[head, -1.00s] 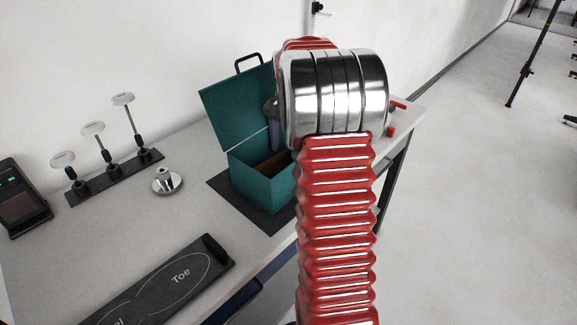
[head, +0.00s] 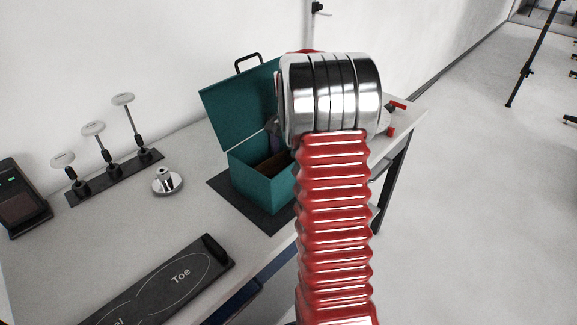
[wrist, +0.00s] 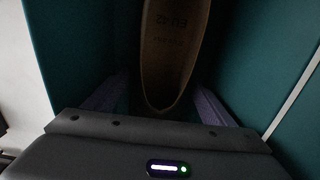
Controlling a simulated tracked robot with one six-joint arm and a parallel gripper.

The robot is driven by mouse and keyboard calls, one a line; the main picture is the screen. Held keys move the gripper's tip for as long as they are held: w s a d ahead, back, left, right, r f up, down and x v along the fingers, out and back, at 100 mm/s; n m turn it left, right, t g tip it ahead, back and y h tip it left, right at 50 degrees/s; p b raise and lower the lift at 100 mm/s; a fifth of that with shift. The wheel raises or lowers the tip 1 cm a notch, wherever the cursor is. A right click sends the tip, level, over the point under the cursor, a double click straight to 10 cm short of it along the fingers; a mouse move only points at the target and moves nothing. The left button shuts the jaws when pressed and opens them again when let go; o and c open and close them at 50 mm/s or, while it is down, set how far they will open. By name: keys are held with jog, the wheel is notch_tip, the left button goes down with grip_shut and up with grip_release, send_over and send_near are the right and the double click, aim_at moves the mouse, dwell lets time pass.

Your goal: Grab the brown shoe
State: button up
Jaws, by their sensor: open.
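The brown shoe (wrist: 172,50) shows in the wrist view, inside the teal box, with its rounded end towards me and faint size lettering on it. My gripper (wrist: 160,88) is open, with one purple finger on each side of the shoe's near end. I cannot tell whether the fingers touch it. In the head view, the teal box (head: 262,190) stands with its lid up, and part of something brown (head: 272,166) shows inside. My arm hides the box's right part and most of the gripper.
The box stands on a dark mat (head: 226,190) on the white table (head: 130,235). A black foot-measuring plate (head: 165,285), a silver knob (head: 167,181), a rack of three upright stands (head: 115,178) and a dark device (head: 20,198) lie to the left. Box walls closely flank the gripper.

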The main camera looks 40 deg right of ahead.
jog(key=shift+c, duration=0.3)
jog(key=c, duration=1)
jog(key=shift+r, duration=0.1)
jog(key=shift+c, duration=0.2)
notch_tip(320, 180, up, 18)
dwell(0.4)
